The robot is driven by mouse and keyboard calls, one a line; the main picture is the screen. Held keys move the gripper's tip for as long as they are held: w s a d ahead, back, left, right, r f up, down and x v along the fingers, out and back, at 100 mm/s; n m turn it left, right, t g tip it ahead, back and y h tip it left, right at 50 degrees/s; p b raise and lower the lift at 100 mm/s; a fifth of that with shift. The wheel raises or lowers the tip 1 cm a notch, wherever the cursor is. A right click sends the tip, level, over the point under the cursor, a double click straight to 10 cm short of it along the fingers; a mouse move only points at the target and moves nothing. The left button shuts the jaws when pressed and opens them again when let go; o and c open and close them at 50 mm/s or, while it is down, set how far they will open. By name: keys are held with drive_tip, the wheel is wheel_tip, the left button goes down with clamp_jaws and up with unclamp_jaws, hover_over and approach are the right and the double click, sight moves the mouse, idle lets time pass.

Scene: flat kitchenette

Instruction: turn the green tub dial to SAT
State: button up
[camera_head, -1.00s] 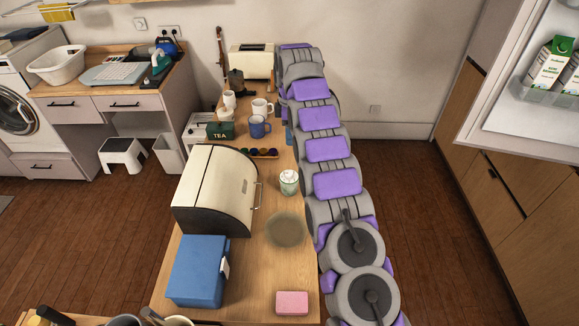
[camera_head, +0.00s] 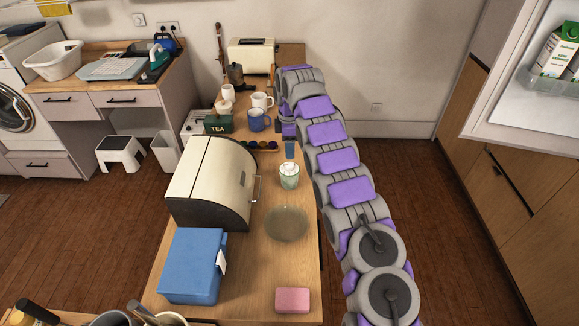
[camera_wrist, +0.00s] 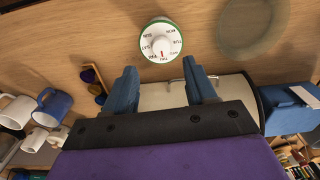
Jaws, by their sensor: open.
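The green tub (camera_head: 289,178) stands upright on the wooden counter, right of the bread bin. Its white dial lid with a green rim (camera_wrist: 160,40) faces the wrist camera. Day labels ring the lid around a raised knob; they are small, and I cannot surely tell which day is selected. My gripper (camera_wrist: 162,75) is open and empty, its two blue fingers spread below the dial in the wrist view, apart from it. In the head view one blue fingertip (camera_head: 290,150) shows just behind the tub; the other is hidden.
The cream bread bin (camera_head: 205,180) stands close left of the tub. A round translucent plate (camera_head: 287,224), blue box (camera_head: 192,266) and pink block (camera_head: 292,300) lie nearer. A blue mug (camera_head: 258,120) and other cups stand behind. Bare counter surrounds the plate.

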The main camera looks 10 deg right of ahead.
sight(289, 165)
wheel_tip(289, 165, down, 7)
drive_tip(key=shift+f+b, duration=0.15)
drive_tip(key=shift+b, duration=0.45)
drive_tip(key=shift+c, duration=0.3)
clamp_jaws()
